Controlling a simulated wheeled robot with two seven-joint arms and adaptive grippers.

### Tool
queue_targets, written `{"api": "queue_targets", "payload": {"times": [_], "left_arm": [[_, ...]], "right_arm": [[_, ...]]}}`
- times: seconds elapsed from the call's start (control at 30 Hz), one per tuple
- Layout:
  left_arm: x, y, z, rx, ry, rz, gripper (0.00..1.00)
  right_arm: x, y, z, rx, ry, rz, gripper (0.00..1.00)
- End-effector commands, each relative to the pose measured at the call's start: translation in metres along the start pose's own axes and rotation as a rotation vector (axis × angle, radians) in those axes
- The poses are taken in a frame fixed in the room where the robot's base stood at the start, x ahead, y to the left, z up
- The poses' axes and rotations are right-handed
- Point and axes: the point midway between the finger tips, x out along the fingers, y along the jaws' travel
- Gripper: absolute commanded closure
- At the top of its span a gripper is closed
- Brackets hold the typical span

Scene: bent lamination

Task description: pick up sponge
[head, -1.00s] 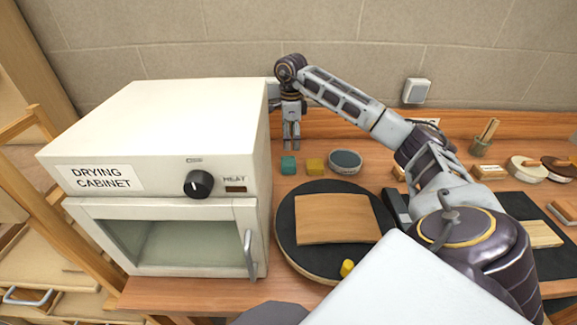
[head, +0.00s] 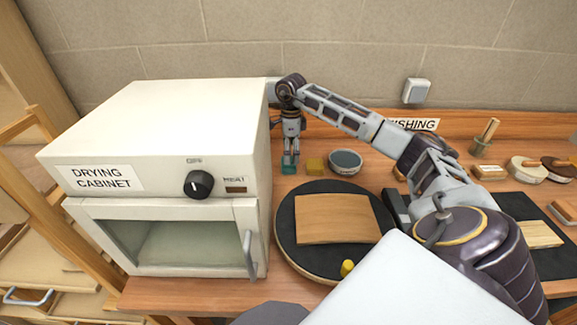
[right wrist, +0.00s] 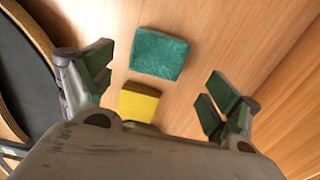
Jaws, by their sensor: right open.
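A teal block (head: 289,168) and a yellow block (head: 315,167) lie side by side on the wooden bench, right of the drying cabinet. Both look sponge-like; I cannot tell which one is the sponge. My right gripper (head: 290,152) points down just above the teal block and partly hides it in the head view. In the right wrist view my right gripper (right wrist: 157,88) is open and empty, with the teal block (right wrist: 159,54) and the yellow block (right wrist: 139,103) showing between its spread fingers. The palm covers part of the yellow block. My left gripper is not in view.
The white drying cabinet (head: 160,135) stands close left of the blocks. A round grey-topped tin (head: 345,162) is just right of the yellow block. A black turntable (head: 292,248) bearing a curved wooden sheet (head: 335,219) lies in front. The wall is behind.

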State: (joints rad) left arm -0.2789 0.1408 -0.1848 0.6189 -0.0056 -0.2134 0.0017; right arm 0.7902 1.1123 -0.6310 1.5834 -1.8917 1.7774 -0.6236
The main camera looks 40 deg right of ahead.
Motion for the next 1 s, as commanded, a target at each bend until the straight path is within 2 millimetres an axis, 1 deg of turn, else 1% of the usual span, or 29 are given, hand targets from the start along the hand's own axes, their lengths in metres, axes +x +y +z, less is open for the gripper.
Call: {"api": "queue_targets", "payload": {"times": [0.17,0.5,0.6,1.0], "left_arm": [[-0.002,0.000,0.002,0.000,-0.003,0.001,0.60],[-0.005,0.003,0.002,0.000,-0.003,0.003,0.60],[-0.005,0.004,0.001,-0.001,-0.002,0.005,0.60],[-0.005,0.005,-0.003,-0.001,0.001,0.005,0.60]], "right_arm": [[0.011,0.002,-0.001,0.000,0.001,0.002,0.11],[0.043,0.005,-0.002,0.000,0.001,0.001,0.11],[0.048,0.004,-0.002,0.001,0.001,0.001,0.11],[0.050,0.004,-0.002,0.000,0.000,0.000,0.11]]}}
